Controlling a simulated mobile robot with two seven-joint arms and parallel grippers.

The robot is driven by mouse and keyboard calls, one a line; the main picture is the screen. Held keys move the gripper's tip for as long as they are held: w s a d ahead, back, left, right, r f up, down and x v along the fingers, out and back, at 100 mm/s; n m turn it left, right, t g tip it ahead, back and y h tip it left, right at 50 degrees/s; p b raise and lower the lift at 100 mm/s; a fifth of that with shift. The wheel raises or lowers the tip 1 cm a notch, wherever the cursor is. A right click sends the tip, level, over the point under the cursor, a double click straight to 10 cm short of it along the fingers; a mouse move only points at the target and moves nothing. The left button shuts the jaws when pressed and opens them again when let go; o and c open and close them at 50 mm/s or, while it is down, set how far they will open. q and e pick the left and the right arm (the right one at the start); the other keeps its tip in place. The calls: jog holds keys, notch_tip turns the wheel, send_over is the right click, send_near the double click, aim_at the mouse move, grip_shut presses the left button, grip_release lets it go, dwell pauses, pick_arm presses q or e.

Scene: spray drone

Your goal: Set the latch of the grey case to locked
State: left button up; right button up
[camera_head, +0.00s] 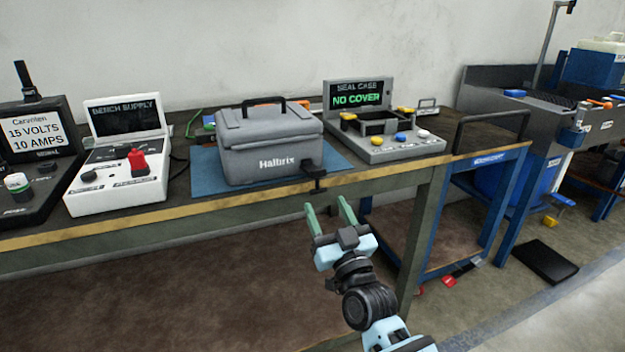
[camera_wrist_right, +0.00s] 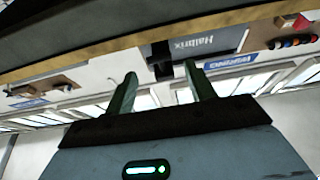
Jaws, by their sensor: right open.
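The grey case (camera_head: 268,140) marked "Halbrix" stands shut on a blue mat on the bench, its black carry handle upright on the lid. A small black latch-like part (camera_head: 316,180) sticks out near its lower right front, by the bench edge; I cannot tell its setting. In the right wrist view a black part (camera_wrist_right: 161,60) shows beside the "Halbrix" face (camera_wrist_right: 200,44). My right gripper (camera_head: 327,203), with green fingers, is open and empty just in front of and below that part, apart from it. The fingers also show in the wrist view (camera_wrist_right: 160,72). My left gripper is not in view.
A seal case device (camera_head: 385,152) reading "NO COVER" stands to the right of the case, and a white bench supply (camera_head: 115,185) to the left. The blue mat (camera_head: 207,180) lies under the case. The bench's yellow front edge (camera_head: 240,200) runs above my gripper's wrist.

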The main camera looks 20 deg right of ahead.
aim_at(319, 191)
jog(key=shift+b+x, duration=0.65)
jog(key=shift+x, duration=3.2)
grip_shut()
